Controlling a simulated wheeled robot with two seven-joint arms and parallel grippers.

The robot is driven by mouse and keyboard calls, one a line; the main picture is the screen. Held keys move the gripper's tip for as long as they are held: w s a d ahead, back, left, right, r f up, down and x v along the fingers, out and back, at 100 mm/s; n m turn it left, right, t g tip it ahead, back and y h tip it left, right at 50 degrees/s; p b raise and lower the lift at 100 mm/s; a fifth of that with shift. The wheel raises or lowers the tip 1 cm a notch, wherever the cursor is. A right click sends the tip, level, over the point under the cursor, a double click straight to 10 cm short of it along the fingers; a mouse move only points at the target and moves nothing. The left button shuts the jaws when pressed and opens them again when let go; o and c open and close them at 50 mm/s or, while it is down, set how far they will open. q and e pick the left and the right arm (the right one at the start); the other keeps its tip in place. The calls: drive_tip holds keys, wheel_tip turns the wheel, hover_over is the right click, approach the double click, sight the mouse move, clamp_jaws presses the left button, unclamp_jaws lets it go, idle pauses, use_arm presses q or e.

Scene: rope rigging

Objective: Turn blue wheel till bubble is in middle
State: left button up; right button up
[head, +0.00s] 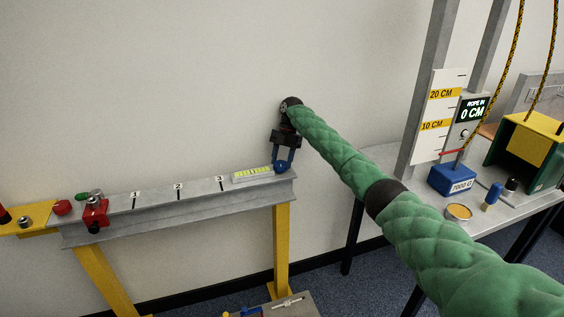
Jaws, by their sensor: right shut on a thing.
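The blue wheel (283,168) sits at the right end of the grey beam (190,208), on its top. My right gripper (283,160) comes down from above with its blue fingers shut on the blue wheel. The level vial (252,174), a yellow-green strip in a pale holder, lies on the beam just left of the wheel. The bubble is too small to make out. My left gripper is not in view.
A red clamp (95,212) sits at the beam's left end, beside marks 1, 2 and 3. At right, a bench holds a blue 7000 G weight (453,180), a scale board (439,115) and a yellow-green box (530,142). The wall behind is bare.

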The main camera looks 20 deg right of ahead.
sight(279, 164)
drive_tip(key=shift+w+d+r, duration=0.1)
drive_tip(key=shift+r, duration=0.05)
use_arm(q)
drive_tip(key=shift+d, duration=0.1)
use_arm(e)
drive_tip(key=o, duration=1)
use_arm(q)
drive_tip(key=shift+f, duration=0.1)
use_arm(e)
drive_tip(key=shift+r+b, duration=0.35)
drive_tip(key=shift+r, duration=0.1)
wheel_tip(279, 164, up, 3)
drive_tip(key=shift+f+b, duration=0.15)
drive_tip(key=shift+b, duration=0.35)
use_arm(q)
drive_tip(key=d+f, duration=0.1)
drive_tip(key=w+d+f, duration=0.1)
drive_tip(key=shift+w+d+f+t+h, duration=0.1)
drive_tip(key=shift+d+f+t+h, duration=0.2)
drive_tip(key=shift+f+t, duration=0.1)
use_arm(e)
drive_tip(key=s+d+r, duration=0.2)
drive_tip(key=s, duration=0.1)
drive_tip(key=s+d+r, duration=0.2)
drive_tip(key=d, duration=0.1)
drive_tip(key=s+d+r, duration=0.3)
drive_tip(key=shift+s+r, duration=0.1)
drive_tip(key=shift+s, duration=0.2)
